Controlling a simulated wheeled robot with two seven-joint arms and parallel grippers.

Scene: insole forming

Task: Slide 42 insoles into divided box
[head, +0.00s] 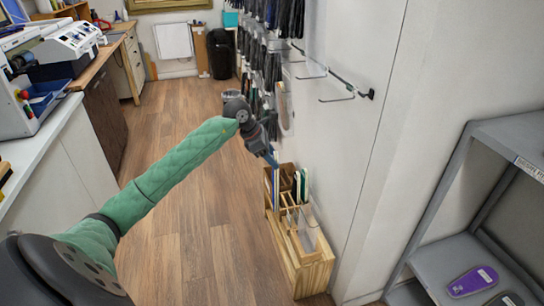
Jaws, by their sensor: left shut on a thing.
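The divided box (314,262) is pale wood with several slots and stands on the floor against the white wall. A few dark, green and white insoles (301,184) stand upright in its far part, and the near slots look mostly empty. My left arm reaches in from the left. My left gripper (270,157) is above the far left end of the box, shut on a thin blue insole (274,172). The insole points down at the box's far slots; I cannot tell whether its lower end is inside one. My right gripper is not in view.
A grey metal shelf (437,245) stands at the right with a purple insole (472,281) on it. Wall hooks (338,98) stick out above the box. A white counter (62,165) with machines is at the left. The wood floor (190,240) between is clear.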

